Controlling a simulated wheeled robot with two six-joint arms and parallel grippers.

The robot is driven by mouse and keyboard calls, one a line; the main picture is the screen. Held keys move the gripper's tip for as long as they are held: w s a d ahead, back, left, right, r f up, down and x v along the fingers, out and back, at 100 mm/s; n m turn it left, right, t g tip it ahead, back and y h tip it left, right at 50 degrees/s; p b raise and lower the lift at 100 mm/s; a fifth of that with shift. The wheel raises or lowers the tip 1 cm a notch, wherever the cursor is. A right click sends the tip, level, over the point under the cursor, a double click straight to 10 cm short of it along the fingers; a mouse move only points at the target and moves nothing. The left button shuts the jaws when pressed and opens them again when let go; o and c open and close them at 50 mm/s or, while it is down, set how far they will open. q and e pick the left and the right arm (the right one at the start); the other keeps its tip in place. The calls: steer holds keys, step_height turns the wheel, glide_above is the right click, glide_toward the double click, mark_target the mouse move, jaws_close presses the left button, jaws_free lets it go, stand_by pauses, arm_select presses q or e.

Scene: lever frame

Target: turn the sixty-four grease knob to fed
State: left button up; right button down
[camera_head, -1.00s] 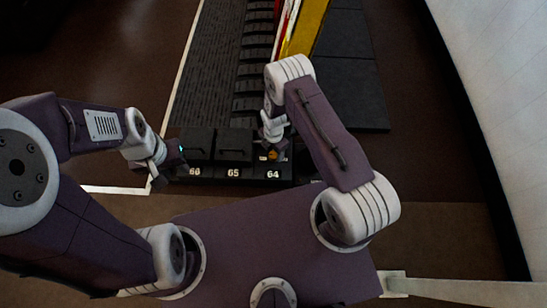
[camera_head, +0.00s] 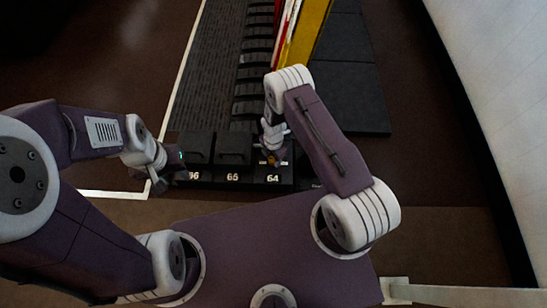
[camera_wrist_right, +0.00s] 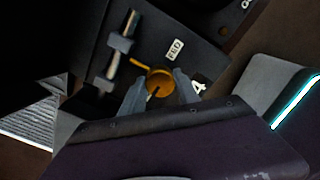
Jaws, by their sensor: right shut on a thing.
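The grease knob (camera_wrist_right: 159,83) is a round orange knob with a dark pointer line, on the black box marked 64 (camera_head: 273,179). My right gripper (camera_wrist_right: 160,88) is shut on the knob, one grey finger on each side. In the head view my right gripper (camera_head: 271,157) is over the 64 box and hides most of the knob. My left gripper (camera_head: 166,178) hangs by the box marked 66; its fingers are too small to read.
Boxes marked 65 (camera_head: 233,161) and 66 (camera_head: 199,150) stand left of box 64. A yellow post (camera_head: 309,32) rises behind. A grey latch (camera_wrist_right: 121,44) lies beside the knob in the right wrist view. Brown floor is clear at right.

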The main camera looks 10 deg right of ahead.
steer(key=m+p, duration=0.1)
steer(key=m, duration=0.2)
steer(key=shift+r+m, duration=0.1)
steer(key=shift+m, duration=0.2)
steer(key=m+p, duration=0.1)
steer(key=m, duration=0.3)
steer(key=shift+m+p, duration=0.3)
steer(key=shift+p, duration=0.1)
steer(key=m, duration=0.4)
steer(key=shift+m+p, duration=0.3)
steer(key=shift+p, duration=0.1)
steer(key=m, duration=0.5)
steer(key=shift+p, duration=0.35)
steer(key=m, duration=0.4)
steer(key=shift+m, duration=0.4)
steer(key=m, duration=0.4)
steer(key=shift+m+p, duration=0.3)
steer(key=shift+p, duration=0.05)
steer(key=m, duration=0.4)
steer(key=shift+m, duration=2.1)
